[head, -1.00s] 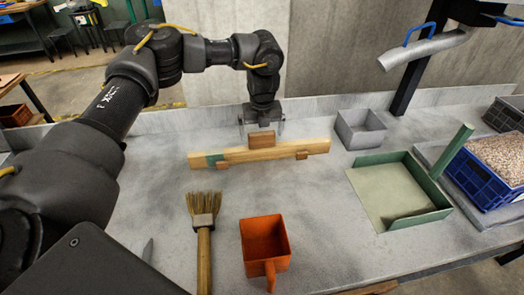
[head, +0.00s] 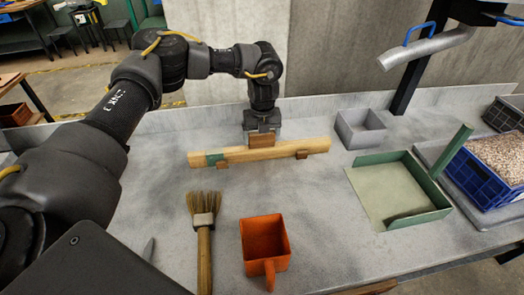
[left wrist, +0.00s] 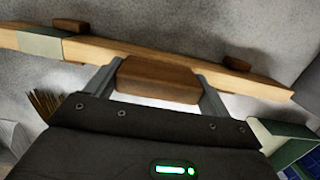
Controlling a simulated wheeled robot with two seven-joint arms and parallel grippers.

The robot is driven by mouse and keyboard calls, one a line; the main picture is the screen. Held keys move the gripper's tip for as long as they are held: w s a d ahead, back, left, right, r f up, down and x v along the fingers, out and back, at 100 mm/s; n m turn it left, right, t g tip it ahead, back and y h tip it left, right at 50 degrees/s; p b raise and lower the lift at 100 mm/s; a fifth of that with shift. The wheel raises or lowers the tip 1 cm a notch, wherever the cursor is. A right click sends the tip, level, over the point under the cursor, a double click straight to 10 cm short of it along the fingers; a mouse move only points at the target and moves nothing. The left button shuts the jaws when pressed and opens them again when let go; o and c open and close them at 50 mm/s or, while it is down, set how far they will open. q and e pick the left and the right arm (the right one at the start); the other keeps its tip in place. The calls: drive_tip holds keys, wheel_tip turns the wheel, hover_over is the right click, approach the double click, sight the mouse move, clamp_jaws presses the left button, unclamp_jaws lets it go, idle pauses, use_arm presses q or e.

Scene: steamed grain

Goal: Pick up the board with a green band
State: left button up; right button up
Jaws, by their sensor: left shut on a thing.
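The long wooden board (head: 285,148) with a green band (head: 214,159) near its left end lies level across the back of the counter, on small brown blocks. It also shows in the left wrist view (left wrist: 140,62). A brown wooden grip block (head: 261,140) stands on the board's middle. My left gripper (head: 262,130) points down over it. In the left wrist view its two fingers lie along both ends of the block (left wrist: 158,80), and it is shut on the block.
A brush (head: 204,235) and an orange scoop (head: 265,243) lie in front. A blue crate of grain (head: 480,185) is at the right.

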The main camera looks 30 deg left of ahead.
use_arm(q)
drive_tip(key=shift+c, duration=1.4)
drive_tip(key=shift+w+r, duration=0.1)
drive_tip(key=shift+r, duration=0.05)
